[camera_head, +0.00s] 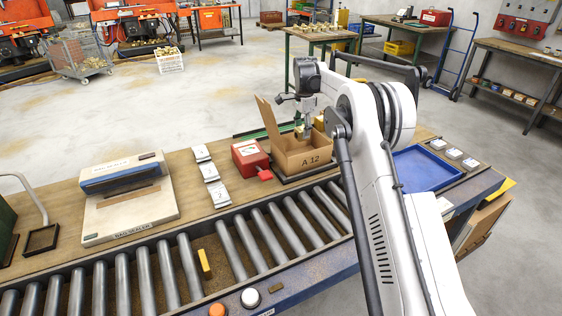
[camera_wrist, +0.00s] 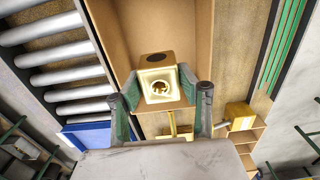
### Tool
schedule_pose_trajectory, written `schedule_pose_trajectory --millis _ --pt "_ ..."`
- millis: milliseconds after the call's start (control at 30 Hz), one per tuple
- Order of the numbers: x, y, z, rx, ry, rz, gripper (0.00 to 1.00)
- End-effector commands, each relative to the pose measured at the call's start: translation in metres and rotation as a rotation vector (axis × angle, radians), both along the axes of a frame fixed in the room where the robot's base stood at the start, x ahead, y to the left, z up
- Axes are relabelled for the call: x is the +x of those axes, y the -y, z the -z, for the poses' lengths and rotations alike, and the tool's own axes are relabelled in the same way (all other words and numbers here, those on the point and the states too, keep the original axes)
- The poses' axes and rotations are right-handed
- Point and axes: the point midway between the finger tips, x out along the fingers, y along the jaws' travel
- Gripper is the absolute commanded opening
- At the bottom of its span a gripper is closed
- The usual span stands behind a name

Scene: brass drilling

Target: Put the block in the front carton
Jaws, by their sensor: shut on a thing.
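The brown carton (camera_head: 300,160) marked A 12 stands open on the bench beyond the rollers, its flap raised at the left. My gripper (camera_head: 305,132) points down over the carton's opening. In the wrist view, my gripper (camera_wrist: 160,80) is shut on a brass block (camera_wrist: 157,97) with a round hole in its face. The block is between the two green-padded fingers, with the carton's inner walls (camera_wrist: 205,40) around and beyond it. In the head view the block is mostly hidden. I cannot tell how far it is above the carton floor.
A red box (camera_head: 248,157) stands just left of the carton. A blue tray (camera_head: 424,168) lies to the right. The roller conveyor (camera_head: 265,235) runs along the front. A bag sealer (camera_head: 128,198) stands at the left. Another brass-coloured block (camera_wrist: 241,115) shows outside the carton.

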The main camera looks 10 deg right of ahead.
Motion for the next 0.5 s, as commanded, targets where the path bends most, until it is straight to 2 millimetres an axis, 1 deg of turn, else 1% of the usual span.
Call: schedule_pose_trajectory --millis 67,300,400,500 --pt "0.001 0.002 0.007 0.0 0.0 0.005 0.0" --pt "0.001 0.002 0.045 0.0 0.0 0.005 0.0" --pt "0.001 0.002 0.056 0.0 0.0 0.005 0.0" --pt "0.001 0.002 0.061 0.0 0.0 0.005 0.0"
